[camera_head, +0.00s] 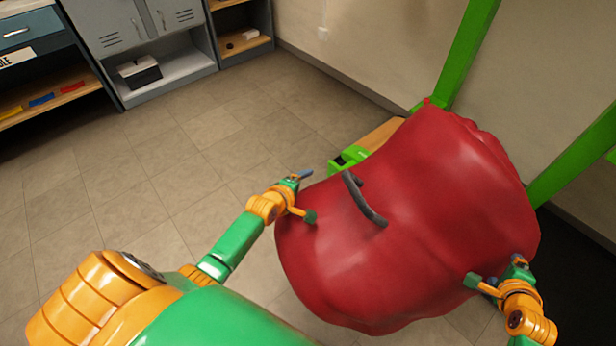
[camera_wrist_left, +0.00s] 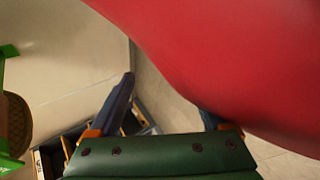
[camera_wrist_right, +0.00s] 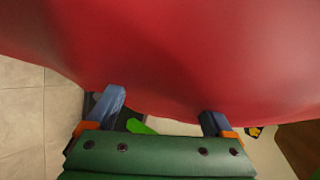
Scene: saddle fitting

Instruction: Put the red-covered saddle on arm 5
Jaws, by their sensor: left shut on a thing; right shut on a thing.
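The red-covered saddle (camera_head: 430,200) is large and held up in the air in the head view, with a dark curved handle-like strip on top. My left gripper (camera_head: 304,195) is shut on its left edge. My right gripper (camera_head: 493,278) is shut on its lower right edge. The red cover also fills the top of the left wrist view (camera_wrist_left: 235,50) and of the right wrist view (camera_wrist_right: 165,50). A wooden arm (camera_head: 382,134) with a green bracket (camera_head: 348,159) shows partly behind the saddle. No number is readable on it, so I cannot tell which arm it is.
Green rack posts (camera_head: 467,52) stand by the wall at the right, partly hidden by the saddle. Grey cabinets (camera_head: 140,40) and a shelf unit (camera_head: 45,65) line the back left. The tiled floor (camera_head: 150,165) between is clear.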

